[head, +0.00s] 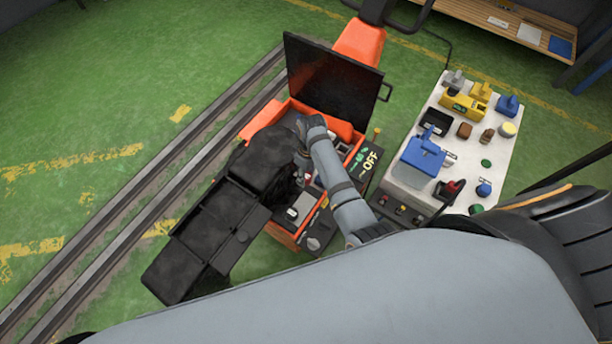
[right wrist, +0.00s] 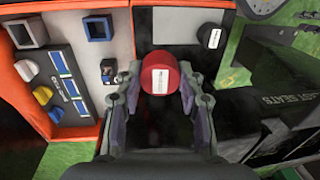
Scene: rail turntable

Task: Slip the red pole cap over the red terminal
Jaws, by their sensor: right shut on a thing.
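The red pole cap (right wrist: 158,73), with a white label, sits between the two fingers of my right gripper (right wrist: 157,88) in the right wrist view. The gripper is shut on it and holds it over the open orange box (right wrist: 88,132). A small patch of red shows just left of the cap, beside a small dark fitting (right wrist: 107,70); I cannot tell whether it is the red terminal. In the head view my right arm reaches into the box (head: 283,237), and its gripper and the cap are hard to make out. My left gripper is not in view.
A black lid (head: 333,78) stands open behind the box. A pale table (head: 478,150) with several tools and parts stands to the right. Dark rails (head: 150,180) run along the left. Several small fittings fill the box's left side in the right wrist view.

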